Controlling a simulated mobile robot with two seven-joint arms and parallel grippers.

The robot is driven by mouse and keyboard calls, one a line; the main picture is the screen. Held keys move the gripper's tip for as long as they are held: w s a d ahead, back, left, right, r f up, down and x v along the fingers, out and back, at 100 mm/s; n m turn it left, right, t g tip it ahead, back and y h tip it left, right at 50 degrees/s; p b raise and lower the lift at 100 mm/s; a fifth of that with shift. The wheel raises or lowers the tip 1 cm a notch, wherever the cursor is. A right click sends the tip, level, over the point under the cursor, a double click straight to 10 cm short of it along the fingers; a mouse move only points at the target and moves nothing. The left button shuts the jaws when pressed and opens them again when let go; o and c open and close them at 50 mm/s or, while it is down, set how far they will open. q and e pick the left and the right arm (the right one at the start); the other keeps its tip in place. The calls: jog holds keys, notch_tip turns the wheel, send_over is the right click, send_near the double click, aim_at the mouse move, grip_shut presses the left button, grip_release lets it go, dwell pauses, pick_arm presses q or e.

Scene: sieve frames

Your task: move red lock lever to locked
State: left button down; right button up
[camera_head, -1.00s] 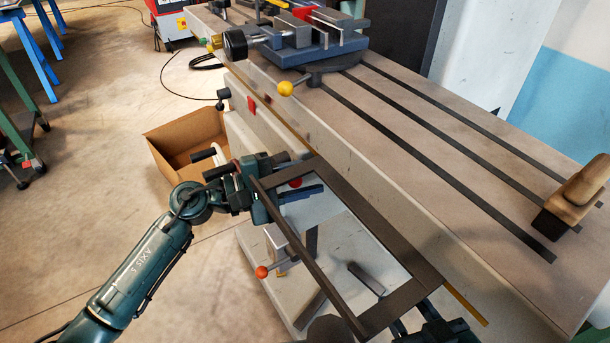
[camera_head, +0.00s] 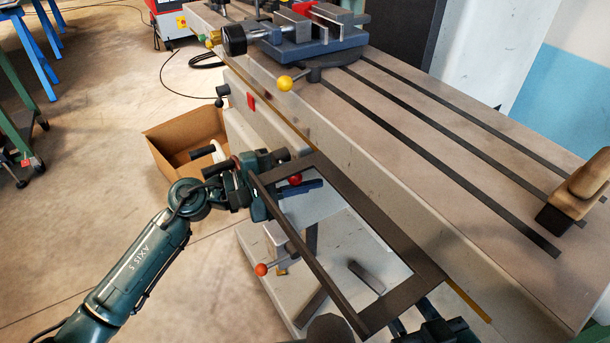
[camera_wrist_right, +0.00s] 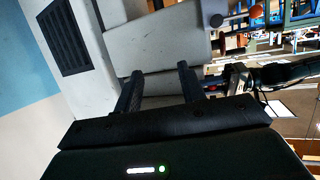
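A red ball knob (camera_head: 295,180), which looks like the end of the red lock lever, shows beside the machine table's front face. Its rod and base are hidden, so I cannot tell the lever's position. My left gripper (camera_head: 298,174) is at this knob, its fingers apart, the knob appearing between them; contact is unclear. My right gripper (camera_head: 418,318) is at the lower right of the head view, partly hidden. In the right wrist view its two fingers (camera_wrist_right: 159,85) stand apart with nothing visible between them.
A dark rectangular frame (camera_head: 400,298) overlaps both grippers in the head view; what holds it is unclear. An orange ball lever (camera_head: 261,269) is below the left gripper. A vise (camera_head: 310,45) and a wooden-handled brush (camera_head: 582,190) are on the slotted table (camera_head: 480,130). A cardboard box (camera_head: 165,145) stands left.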

pick_arm(q)
jog(key=f+m+b, duration=0.1)
jog(key=m+b, duration=0.1)
jog(key=b, duration=0.2)
jog(key=f+m+y+b, duration=0.1)
jog(key=m+b, duration=0.1)
jog(key=b, duration=0.2)
jog(key=f+m+b, duration=0.2)
jog(key=b, duration=0.2)
jog(key=shift+w+a+y+b, duration=0.3)
jog(key=shift+w+b, duration=0.05)
jog(key=shift+w, duration=0.05)
pick_arm(e)
jog(key=a+f+n+t+y, duration=0.1)
jog(key=w+a+f+n+t+y, duration=0.1)
jog(key=t, duration=0.1)
jog(key=w+a+f+n+t+y, duration=0.1)
jog(key=a+y, duration=0.1)
jog(key=shift+f, duration=0.15)
pick_arm(q)
jog(key=c, duration=1.5)
grip_release()
jog(key=shift+r, duration=0.1)
jog(key=b+v, duration=0.1)
jog(key=v, duration=1.2)
pick_arm(e)
jog(key=shift+w+a+r+t+y, duration=0.1)
jog(key=shift+a+r+t+y, duration=0.05)
jog(key=shift+r+t+y, duration=0.15)
